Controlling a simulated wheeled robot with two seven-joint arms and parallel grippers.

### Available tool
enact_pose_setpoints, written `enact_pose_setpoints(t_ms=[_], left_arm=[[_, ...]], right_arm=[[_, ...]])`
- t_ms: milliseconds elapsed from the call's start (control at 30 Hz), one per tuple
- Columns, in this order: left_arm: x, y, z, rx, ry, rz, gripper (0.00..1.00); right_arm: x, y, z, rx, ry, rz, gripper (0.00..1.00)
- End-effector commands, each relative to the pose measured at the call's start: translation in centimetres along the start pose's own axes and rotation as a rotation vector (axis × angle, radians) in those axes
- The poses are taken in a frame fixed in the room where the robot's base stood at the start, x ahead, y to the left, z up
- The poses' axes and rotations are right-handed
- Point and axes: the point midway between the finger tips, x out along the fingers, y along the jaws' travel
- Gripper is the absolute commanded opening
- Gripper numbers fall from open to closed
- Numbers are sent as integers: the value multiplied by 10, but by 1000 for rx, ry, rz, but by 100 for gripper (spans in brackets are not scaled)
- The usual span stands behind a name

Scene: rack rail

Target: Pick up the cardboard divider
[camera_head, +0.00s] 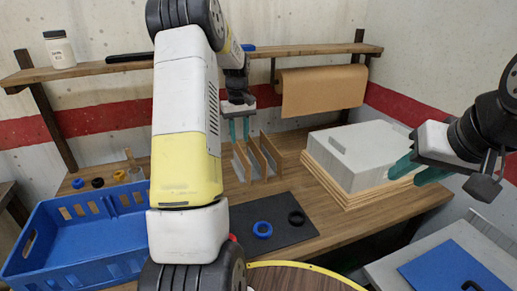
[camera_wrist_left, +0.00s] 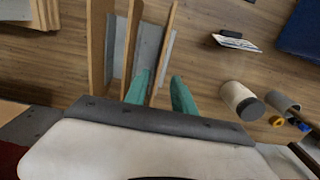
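Several thin brown upright panels stand in a row on the wooden table, with grey pieces between them; the leftmost panel (camera_head: 241,163) in the head view looks like a cardboard divider. My left gripper (camera_head: 239,129) is open just above this row, fingers pointing down. In the left wrist view, the near end of the rightmost panel (camera_wrist_left: 165,50) lies between the two teal fingertips (camera_wrist_left: 159,88), with gaps visible. I cannot tell how deep the fingers reach. My right gripper (camera_head: 418,171) is open and empty, beside the grey box at the right.
A grey box (camera_head: 357,155) rests on stacked brown sheets (camera_head: 345,195) at the right. A blue crate (camera_head: 80,240) stands at the left. A dark mat (camera_head: 280,236) holds a blue and a black ring. A wooden shelf (camera_head: 110,65) and a hanging brown sheet (camera_head: 322,90) are behind.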

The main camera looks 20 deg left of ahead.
Motion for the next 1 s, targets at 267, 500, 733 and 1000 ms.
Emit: enact_pose_setpoints(t_ms=[267, 500, 733, 1000], left_arm=[[35, 1, -2, 1, -4, -1, 31], [64, 3, -4, 2, -2, 1, 31], [67, 3, -4, 3, -1, 1, 31], [67, 3, -4, 3, 0, 1, 0]], right_arm=[[0, 0, 0, 0, 0, 0, 36], [0, 0, 0, 0, 0, 0, 36], [0, 0, 0, 0, 0, 0, 36], [0, 0, 0, 0, 0, 0, 36]])
